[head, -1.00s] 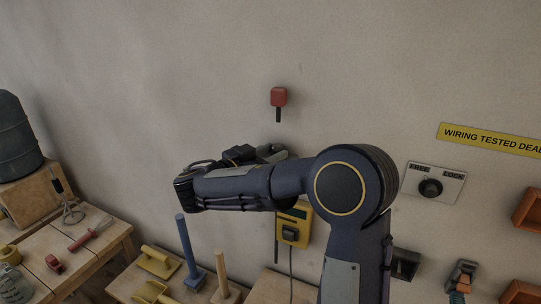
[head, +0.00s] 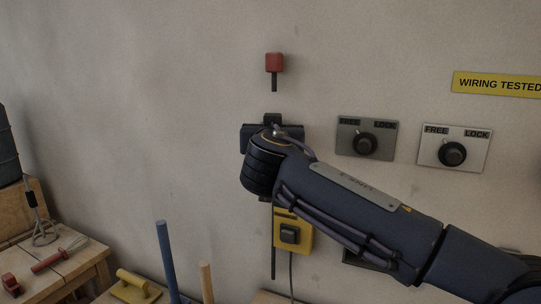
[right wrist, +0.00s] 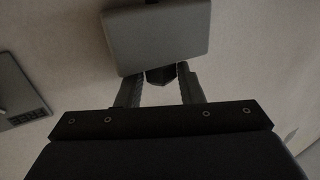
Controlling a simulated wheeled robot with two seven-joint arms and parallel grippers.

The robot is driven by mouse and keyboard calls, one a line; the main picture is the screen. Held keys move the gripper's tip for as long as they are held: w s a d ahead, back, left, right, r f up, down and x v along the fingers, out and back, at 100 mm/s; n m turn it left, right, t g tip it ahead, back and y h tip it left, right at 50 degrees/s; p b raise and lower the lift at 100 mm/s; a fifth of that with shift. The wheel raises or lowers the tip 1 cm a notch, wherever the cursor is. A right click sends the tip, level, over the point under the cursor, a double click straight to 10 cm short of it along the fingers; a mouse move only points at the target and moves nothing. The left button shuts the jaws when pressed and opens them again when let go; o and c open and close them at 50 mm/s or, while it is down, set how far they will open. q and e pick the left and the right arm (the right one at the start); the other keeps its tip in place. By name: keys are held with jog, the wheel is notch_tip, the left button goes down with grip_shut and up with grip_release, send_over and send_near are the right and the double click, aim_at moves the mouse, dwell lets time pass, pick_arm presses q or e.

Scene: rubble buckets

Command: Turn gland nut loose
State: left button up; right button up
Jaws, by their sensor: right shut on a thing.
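A dark gland nut (right wrist: 163,75) shows in the right wrist view, just under a grey box (right wrist: 158,38) on the wall. My right gripper (right wrist: 168,82) has its two fingers on either side of the nut and is shut on it. In the head view the box (head: 252,138) is partly covered by my right wrist, and the nut and fingertips are hidden there. My left gripper is not in view.
A red box (head: 274,62) hangs above. A yellow box (head: 293,236) with a dark knob and cable is below. Two FREE/LOCK knob plates (head: 345,146) (head: 427,155) are to the right. A bench (head: 80,265) with tools stands lower left.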

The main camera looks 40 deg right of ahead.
jog(key=shift+s+d+f+n+t+y+b, duration=0.1)
jog(key=shift+n+t+y+b, duration=0.1)
jog(key=shift+n+t+y, duration=0.2)
jog(key=shift+s+d+f+n+t+y+b, duration=0.15)
jog(key=shift+n+t+y, duration=0.15)
jog(key=shift+y, duration=0.2)
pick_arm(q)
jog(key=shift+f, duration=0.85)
pick_arm(e)
jog(key=shift+r+n+t+y, duration=0.2)
jog(key=shift+n+t+y, duration=0.6)
jog(key=shift+y, duration=0.4)
jog(key=shift+n+y, duration=0.3)
jog(key=o, duration=1)
jog(key=shift+w, duration=0.1)
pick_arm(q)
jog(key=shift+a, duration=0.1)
pick_arm(e)
jog(key=shift+d, duration=0.1)
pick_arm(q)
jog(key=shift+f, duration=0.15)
